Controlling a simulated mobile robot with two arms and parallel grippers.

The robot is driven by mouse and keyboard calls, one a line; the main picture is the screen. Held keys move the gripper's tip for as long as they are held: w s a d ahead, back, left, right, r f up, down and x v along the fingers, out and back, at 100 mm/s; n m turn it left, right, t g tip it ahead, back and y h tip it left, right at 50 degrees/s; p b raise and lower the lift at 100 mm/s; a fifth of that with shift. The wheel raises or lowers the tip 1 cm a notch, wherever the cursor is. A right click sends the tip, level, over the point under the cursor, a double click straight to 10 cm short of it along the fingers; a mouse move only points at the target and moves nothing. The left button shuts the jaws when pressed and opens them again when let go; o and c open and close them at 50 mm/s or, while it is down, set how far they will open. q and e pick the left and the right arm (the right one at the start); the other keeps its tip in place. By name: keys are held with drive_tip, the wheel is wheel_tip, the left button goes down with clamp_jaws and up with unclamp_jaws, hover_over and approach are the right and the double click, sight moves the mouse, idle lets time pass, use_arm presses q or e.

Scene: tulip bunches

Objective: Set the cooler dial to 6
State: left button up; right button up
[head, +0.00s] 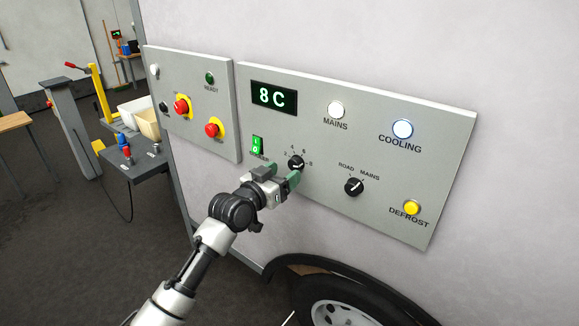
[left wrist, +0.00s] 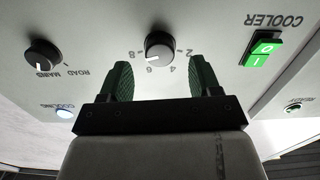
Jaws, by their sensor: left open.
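The cooler dial (head: 296,162) is a round black knob with marks 2, 4, 6 and 8 around it on the grey panel (head: 325,185). It shows upside down in the left wrist view (left wrist: 159,47), where I cannot read its pointer surely. The green display (head: 273,97) reads 8 C. My left gripper (head: 284,176) is open just below the dial in the head view. In the left wrist view, its green fingers (left wrist: 162,76) stand apart on either side of the dial's line, with no visible contact. My right gripper is not in view.
The green COOLER rocker switch (head: 258,145) is close to the left of the dial. The ROAD/MAINS knob (head: 354,187) is to its right. A second panel (head: 220,120) with red buttons is at left. A wheel (head: 340,312) lies below.

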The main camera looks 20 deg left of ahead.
sight(293, 166)
use_arm(q)
drive_tip(key=x, duration=0.3)
drive_tip(key=shift+w, duration=0.15)
drive_tip(key=c, duration=0.9)
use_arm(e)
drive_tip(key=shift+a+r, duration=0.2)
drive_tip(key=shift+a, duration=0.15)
